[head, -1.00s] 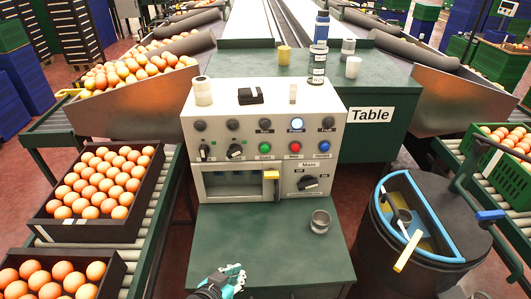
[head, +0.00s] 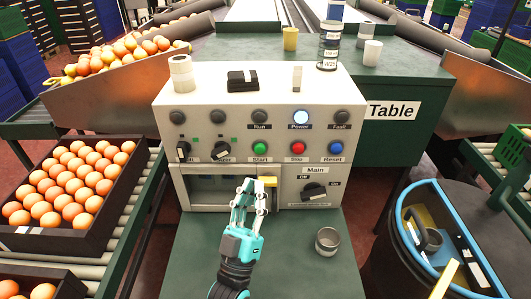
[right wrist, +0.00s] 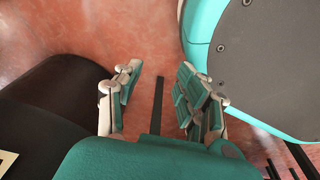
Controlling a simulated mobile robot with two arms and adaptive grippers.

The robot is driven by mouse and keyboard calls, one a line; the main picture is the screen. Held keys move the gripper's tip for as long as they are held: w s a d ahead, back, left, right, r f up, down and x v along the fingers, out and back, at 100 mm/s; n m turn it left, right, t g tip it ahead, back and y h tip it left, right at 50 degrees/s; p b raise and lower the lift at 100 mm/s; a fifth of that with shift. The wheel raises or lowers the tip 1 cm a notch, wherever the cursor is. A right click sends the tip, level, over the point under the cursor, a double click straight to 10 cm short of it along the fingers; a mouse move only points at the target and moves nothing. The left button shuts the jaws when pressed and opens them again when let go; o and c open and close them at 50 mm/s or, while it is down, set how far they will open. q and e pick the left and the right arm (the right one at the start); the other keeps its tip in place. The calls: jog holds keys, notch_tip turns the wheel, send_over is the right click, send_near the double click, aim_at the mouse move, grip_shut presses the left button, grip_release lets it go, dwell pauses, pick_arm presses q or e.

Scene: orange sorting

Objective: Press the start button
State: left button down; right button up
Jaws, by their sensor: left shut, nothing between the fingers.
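The green start button (head: 260,148) is on the front of the white control panel (head: 350,172), above the label "Start". My left gripper (head: 250,186) is shut and empty in the head view. It points up at the panel, just below the start button in the picture, in front of the panel's lower slot. Its contact with the panel cannot be judged. My right gripper (right wrist: 158,105) shows in the right wrist view with its fingers apart and nothing between them, above the reddish floor.
The red stop button (head: 297,148) and blue reset button (head: 335,148) sit to the right. The power lamp (head: 300,117) is lit white. A yellow handle (head: 268,181) is right beside my left fingers. A grey cup (head: 327,241) stands on the green shelf (head: 190,255).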

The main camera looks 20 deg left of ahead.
aim_at(260, 149)
pick_arm(q)
jog(key=shift+w+f, duration=0.2)
jog(key=shift+f, duration=0.05)
pick_arm(e)
jog(key=shift+w, duration=0.55)
pick_arm(q)
jog(key=w+a+b, duration=0.2)
jog(key=w, duration=0.6)
jog(key=shift+w+a, duration=0.2)
jog(key=shift+w, duration=0.05)
pick_arm(e)
jog(key=w+r, duration=0.5)
jog(key=shift+a+r, duration=0.35)
jog(key=shift+a, duration=0.1)
pick_arm(q)
jog(key=shift+w, duration=0.15)
